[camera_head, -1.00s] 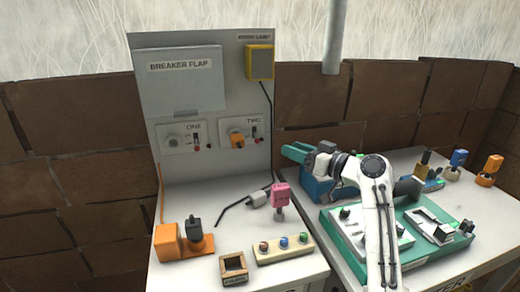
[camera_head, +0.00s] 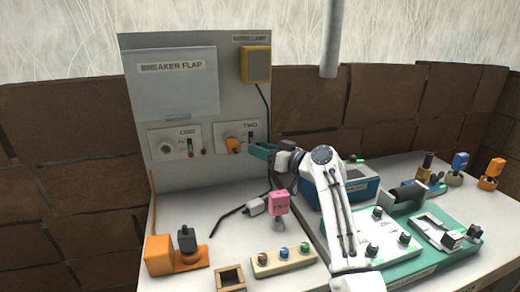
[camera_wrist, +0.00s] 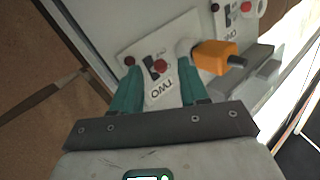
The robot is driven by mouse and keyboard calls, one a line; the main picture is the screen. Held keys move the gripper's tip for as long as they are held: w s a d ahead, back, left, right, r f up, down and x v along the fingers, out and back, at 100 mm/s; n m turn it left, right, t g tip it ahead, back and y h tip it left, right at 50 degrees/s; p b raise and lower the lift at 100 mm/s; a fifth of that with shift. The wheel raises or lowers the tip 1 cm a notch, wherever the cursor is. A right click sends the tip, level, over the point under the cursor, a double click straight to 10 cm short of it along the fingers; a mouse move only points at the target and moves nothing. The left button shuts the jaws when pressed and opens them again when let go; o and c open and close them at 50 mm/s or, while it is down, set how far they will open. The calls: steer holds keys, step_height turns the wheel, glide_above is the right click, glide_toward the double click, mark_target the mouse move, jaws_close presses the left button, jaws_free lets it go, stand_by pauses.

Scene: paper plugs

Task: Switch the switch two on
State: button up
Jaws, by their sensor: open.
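The panel marked TWO (camera_head: 226,130) is on the upright grey board, right of panel ONE (camera_head: 163,138). An orange plug (camera_head: 233,145) sits in its socket, and the wrist view also shows this plug (camera_wrist: 214,57). The small dark switch two (camera_head: 251,137) is right of the plug. I cannot tell the switch position. My gripper (camera_head: 256,150) is open and empty in front of the panel. Its teal fingers (camera_wrist: 160,82) straddle the switch area, apparently without touching it.
The breaker flap (camera_head: 178,85) is above the panels. A yellow box (camera_head: 256,64) with a hanging cable is at the upper right. A pink plug (camera_head: 279,202), an orange block (camera_head: 160,255) and a strip of coloured buttons (camera_head: 283,259) stand on the table below.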

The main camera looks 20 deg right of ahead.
steer(key=shift+w+a, duration=0.3)
steer(key=shift+w, duration=0.15)
steer(key=shift+c, duration=0.4)
jaws_close()
